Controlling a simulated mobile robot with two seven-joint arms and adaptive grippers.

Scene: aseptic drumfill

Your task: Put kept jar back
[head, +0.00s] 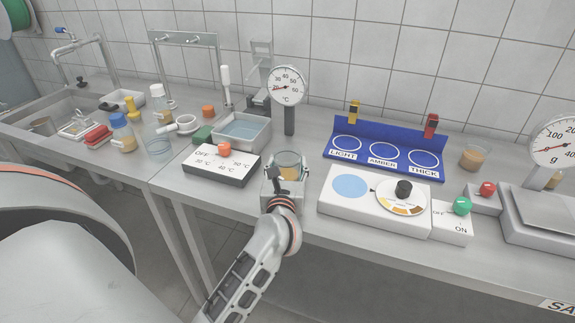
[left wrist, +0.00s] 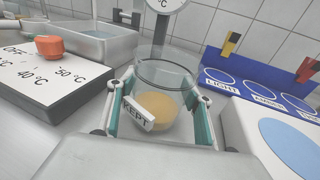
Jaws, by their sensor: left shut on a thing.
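The kept jar (left wrist: 159,95) is a clear glass jar with an amber-tan filling low inside and a white tag reading KEPT. It also shows in the head view (head: 289,162). My left gripper (left wrist: 158,118) is shut on the jar, one finger on each side; in the head view the gripper (head: 287,180) is at the front of the counter, between the temperature control box and the white dial unit. I cannot tell whether the jar's base touches the counter. My right gripper is not in view.
The temperature box (head: 221,165) stands left, the water bath (head: 266,133) and thermometer dial (head: 287,86) behind. The blue rack (head: 386,170) marked LIGHT, AMBER, THICK has empty-looking circles. The white dial unit (head: 337,205) stands right. Another jar (head: 473,158) is right of the rack.

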